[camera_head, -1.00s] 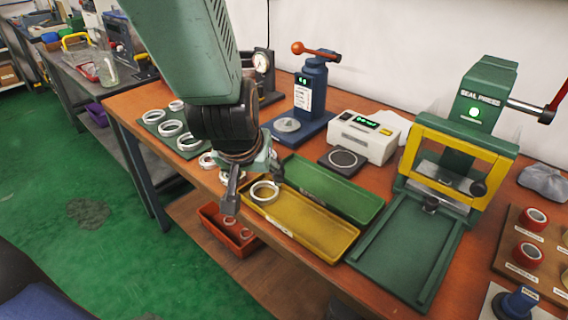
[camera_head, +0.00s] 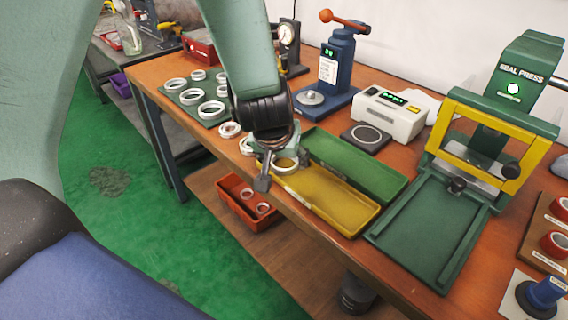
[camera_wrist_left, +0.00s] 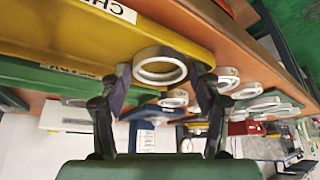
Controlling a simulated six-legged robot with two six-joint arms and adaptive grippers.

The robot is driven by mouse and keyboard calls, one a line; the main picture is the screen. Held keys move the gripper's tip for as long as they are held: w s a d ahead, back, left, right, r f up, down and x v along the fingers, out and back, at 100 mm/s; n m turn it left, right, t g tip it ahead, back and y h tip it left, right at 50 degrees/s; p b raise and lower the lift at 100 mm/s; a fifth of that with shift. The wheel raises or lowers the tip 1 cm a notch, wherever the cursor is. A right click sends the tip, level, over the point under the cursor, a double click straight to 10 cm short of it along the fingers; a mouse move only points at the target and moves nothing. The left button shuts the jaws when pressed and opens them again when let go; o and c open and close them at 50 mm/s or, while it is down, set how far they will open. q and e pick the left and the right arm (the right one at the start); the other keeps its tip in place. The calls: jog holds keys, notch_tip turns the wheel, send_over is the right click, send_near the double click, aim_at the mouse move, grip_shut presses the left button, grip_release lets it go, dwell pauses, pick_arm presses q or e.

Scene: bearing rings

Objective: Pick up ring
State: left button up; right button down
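A metal ring (camera_head: 285,163) lies at the near-left end of the yellow tray (camera_head: 335,204) on the bench. My left gripper (camera_head: 279,172) is over that end of the tray, with one dark finger in front of the ring and the other partly hidden behind it. In the left wrist view the ring (camera_wrist_left: 160,67) sits between the two spread fingertips of the left gripper (camera_wrist_left: 160,76). The fingers are close to its sides; I cannot tell whether they touch it. My right gripper is not in view.
A green tray (camera_head: 382,186) lies directly behind the yellow one. More rings stand on a dark mat (camera_head: 187,98) to the left. A red bin (camera_head: 234,213) with rings sits below the bench edge. The green seal press (camera_head: 500,120) stands at right.

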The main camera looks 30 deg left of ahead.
aim_at(283, 164)
pick_arm(q)
jog(key=shift+s+d+r, duration=0.1)
jog(key=shift+c, duration=0.8)
jog(key=c, duration=0.6)
notch_tip(283, 164, up, 10)
jog(key=p, duration=0.9)
